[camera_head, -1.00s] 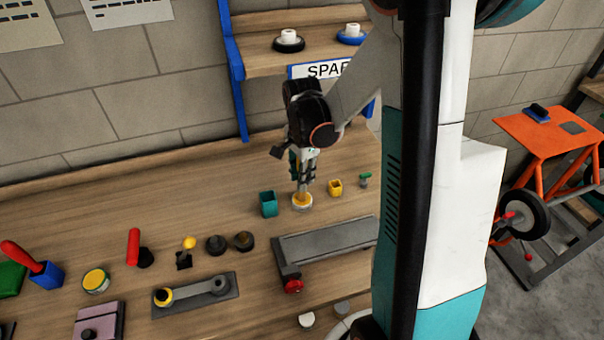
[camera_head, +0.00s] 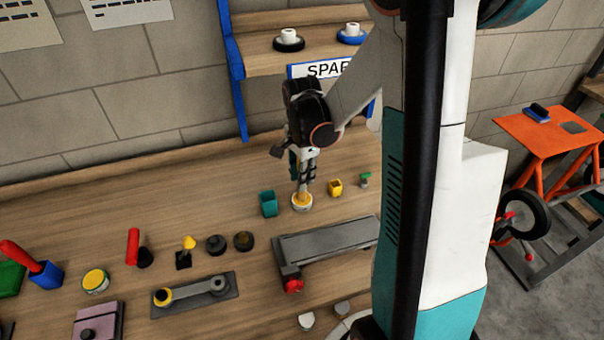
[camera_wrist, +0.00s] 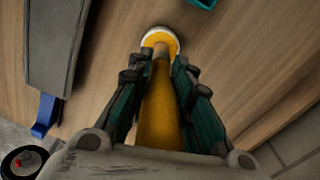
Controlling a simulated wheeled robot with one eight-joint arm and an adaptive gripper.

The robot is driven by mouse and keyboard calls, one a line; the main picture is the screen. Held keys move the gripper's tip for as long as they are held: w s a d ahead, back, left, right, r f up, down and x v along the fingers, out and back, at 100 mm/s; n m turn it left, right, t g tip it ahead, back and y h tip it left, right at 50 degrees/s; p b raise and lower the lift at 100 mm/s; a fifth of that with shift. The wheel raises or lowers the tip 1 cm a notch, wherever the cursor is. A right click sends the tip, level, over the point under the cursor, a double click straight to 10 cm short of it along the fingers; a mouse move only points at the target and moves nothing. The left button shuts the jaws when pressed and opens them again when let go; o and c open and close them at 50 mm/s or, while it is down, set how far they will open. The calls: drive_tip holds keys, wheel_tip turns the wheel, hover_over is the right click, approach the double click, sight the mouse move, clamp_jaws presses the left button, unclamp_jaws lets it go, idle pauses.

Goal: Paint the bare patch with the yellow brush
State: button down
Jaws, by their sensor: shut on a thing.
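My gripper (camera_head: 303,178) is shut on the yellow brush, whose yellow handle (camera_wrist: 159,110) runs between the fingers in the wrist view. The brush points down. Its lower end is at a round, white-rimmed pot (camera_head: 302,207) with yellow inside, standing on the workbench; the pot also shows in the wrist view (camera_wrist: 174,38). The brush's tip is hidden there, and I cannot tell how deep it reaches. A grey patch (camera_head: 573,128) shows on the orange table (camera_head: 530,133) at the far right; it looks like the bare patch.
A teal cup (camera_head: 268,205) stands left of the pot, a small yellow cup (camera_head: 335,188) right. A grey channel (camera_head: 325,240) lies in front. A blue block (camera_head: 537,113) lies on the orange table. A wheel (camera_head: 527,215) is below it. The bench behind the pot is clear.

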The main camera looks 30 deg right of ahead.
drive_tip(key=shift+r, duration=0.1)
wheel_tip(320, 180, up, 7)
drive_tip(key=p, duration=0.4)
drive_tip(key=shift+p, duration=0.4)
idle(0.9)
